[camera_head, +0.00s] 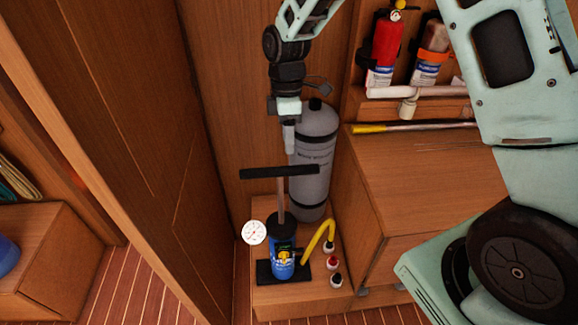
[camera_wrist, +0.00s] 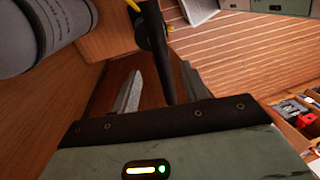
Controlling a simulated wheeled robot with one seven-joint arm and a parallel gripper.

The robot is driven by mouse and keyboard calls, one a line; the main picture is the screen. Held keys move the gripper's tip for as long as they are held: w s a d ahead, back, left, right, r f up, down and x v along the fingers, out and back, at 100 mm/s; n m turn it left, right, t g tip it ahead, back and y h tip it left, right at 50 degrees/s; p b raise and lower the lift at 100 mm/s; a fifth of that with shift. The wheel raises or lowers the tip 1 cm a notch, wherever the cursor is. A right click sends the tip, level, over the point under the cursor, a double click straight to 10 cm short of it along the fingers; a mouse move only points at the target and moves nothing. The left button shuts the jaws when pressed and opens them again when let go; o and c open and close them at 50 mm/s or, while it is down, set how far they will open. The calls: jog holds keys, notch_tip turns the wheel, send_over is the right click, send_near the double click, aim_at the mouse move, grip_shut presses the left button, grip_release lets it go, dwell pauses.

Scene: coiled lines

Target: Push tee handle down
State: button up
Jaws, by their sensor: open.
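A hand pump (camera_head: 283,258) with a blue body stands upright on a black foot plate (camera_head: 266,279). Its black tee handle (camera_head: 279,171) is raised well above the body on a thin rod (camera_head: 281,203). My gripper (camera_head: 290,151) points down just above the handle, right of its middle. In the wrist view the handle (camera_wrist: 167,50) appears as a dark bar running between my two open fingers (camera_wrist: 162,70). I cannot tell whether they touch it. The pump body is mostly hidden in that view.
A grey gas cylinder (camera_head: 314,165) stands close behind the pump. A yellow hose (camera_head: 318,240), a white gauge (camera_head: 254,232) and small capped bottles (camera_head: 333,263) are around it. A wooden cabinet (camera_head: 430,185) is at right, a wooden wall (camera_head: 160,150) at left.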

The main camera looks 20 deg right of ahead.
aim_at(289, 171)
jog(key=f, duration=0.3)
jog(key=s+f+p, duration=0.1)
jog(key=f, duration=0.2)
jog(key=s+f+p, duration=0.1)
jog(key=f, duration=0.2)
jog(key=shift+a+f, duration=0.25)
grip_shut()
jog(key=shift+f, duration=0.1)
